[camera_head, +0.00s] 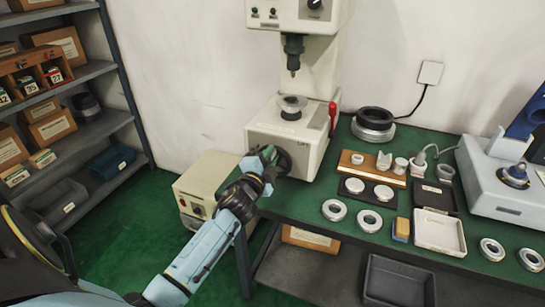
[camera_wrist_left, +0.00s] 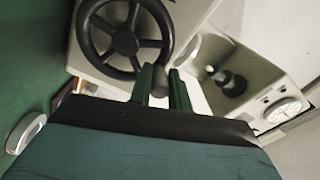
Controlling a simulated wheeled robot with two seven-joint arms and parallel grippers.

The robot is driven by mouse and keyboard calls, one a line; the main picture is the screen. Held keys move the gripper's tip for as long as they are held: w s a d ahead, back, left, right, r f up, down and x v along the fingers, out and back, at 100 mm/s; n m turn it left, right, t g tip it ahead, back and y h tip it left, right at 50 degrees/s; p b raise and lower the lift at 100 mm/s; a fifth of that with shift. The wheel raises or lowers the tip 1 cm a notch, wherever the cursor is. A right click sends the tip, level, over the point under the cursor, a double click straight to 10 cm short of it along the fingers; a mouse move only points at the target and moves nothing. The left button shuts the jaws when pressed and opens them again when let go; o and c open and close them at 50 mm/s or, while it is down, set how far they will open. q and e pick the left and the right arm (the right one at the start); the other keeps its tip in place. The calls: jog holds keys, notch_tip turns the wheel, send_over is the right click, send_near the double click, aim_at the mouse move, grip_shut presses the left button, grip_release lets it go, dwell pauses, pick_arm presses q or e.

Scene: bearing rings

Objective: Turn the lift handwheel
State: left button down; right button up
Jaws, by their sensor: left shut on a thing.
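The lift handwheel (camera_head: 284,161) is a black spoked wheel on the left side of a cream-coloured machine (camera_head: 304,137). In the left wrist view the wheel (camera_wrist_left: 125,38) shows its rim, hub and spokes at the upper left. My left gripper (camera_head: 268,156) is at the wheel, partly covering it in the head view. In the left wrist view its two dark green fingers (camera_wrist_left: 161,82) are shut on the wheel's crank grip (camera_wrist_left: 159,80), a short dark cylinder by the lower right of the rim. My right gripper is not in view.
The machine stands on a green bench. Bearing rings (camera_head: 334,209), trays (camera_head: 440,232) and a grey instrument (camera_head: 490,182) lie to its right. A beige box (camera_head: 207,187) stands below left of the machine. A shelf rack (camera_head: 110,72) is at the left.

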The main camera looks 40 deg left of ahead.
pick_arm(q)
jog(key=shift+a+n, duration=0.1)
jog(key=shift+n, duration=0.2)
jog(key=c, duration=1.3)
grip_release()
jog(key=shift+s, duration=0.15)
jog(key=v, duration=1.3)
jog(key=shift+s+p, duration=0.1)
jog(key=shift+p, duration=0.2)
